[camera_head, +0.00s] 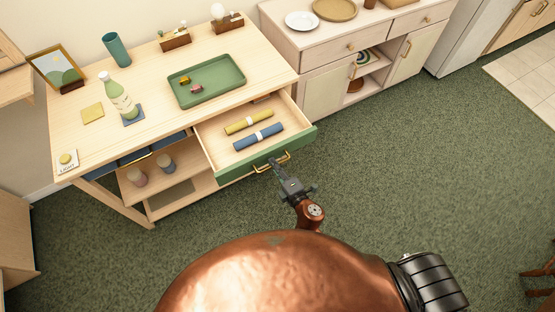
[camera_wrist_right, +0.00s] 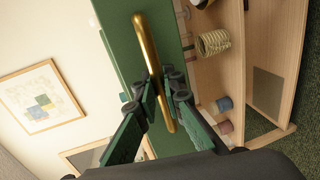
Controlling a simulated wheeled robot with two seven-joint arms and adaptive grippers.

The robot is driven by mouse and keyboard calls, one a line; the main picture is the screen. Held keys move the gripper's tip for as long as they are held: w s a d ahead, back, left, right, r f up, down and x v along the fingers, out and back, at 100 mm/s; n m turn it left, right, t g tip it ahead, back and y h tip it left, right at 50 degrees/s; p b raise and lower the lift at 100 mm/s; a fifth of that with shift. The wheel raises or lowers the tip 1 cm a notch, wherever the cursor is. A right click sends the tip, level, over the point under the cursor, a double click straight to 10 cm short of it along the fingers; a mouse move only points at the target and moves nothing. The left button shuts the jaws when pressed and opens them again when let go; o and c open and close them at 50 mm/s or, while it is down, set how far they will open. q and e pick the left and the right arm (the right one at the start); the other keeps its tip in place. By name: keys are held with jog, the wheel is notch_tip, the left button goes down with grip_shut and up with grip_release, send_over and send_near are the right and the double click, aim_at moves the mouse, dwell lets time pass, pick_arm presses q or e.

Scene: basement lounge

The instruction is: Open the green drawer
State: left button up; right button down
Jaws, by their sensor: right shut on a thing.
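The green drawer (camera_head: 233,174) is pulled out from the front of the wooden table. Inside it lie a yellow roll (camera_head: 249,122) and a blue roll (camera_head: 258,137). Its brass handle (camera_head: 272,164) is on the green front, and the handle also shows in the right wrist view (camera_wrist_right: 146,44). My right gripper (camera_head: 276,165) is shut on the handle; in the right wrist view its fingers (camera_wrist_right: 164,92) lie on either side of the bar. My left gripper is in neither view.
On the tabletop (camera_head: 150,82) are a green tray (camera_head: 184,99), a bottle (camera_head: 119,96) and a teal vase (camera_head: 116,49). A blue drawer front (camera_head: 136,156) is left of the green one. A sideboard (camera_head: 326,95) stands to the right. Green carpet (camera_head: 400,170) is clear in front.

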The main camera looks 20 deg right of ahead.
jog(key=shift+s, duration=0.1)
jog(key=c, duration=2)
grip_release()
jog(key=shift+c, duration=0.2)
jog(key=v, duration=1.2)
jog(key=s+d+f+m+g+h, duration=0.1)
jog(key=s+d+f+m+g, duration=0.2)
jog(key=f, duration=0.8)
jog(key=s+d+f+m+g+h, duration=0.1)
jog(key=s+d+f+m+g, duration=0.2)
jog(key=f, duration=0.8)
jog(key=s+d+f+m+g+h, duration=0.1)
jog(key=s+d+f+m, duration=0.3)
jog(key=f, duration=0.8)
jog(key=s+d+f+m+g, duration=0.2)
jog(key=s+f, duration=0.4)
jog(key=s, duration=0.5)
jog(key=s+d+f+m+g, duration=0.3)
jog(key=s+f, duration=0.3)
jog(key=s, duration=0.5)
jog(key=s+d+f+m+g+h+p, duration=0.1)
jog(key=s+d+f+m+g, duration=0.1)
jog(key=s+f, duration=0.4)
jog(key=s+d+m, duration=0.1)
jog(key=s+m, duration=0.1)
jog(key=s, duration=0.3)
jog(key=shift+s+f+g, duration=0.25)
jog(key=shift+s+g, duration=0.05)
jog(key=shift+g, duration=0.1)
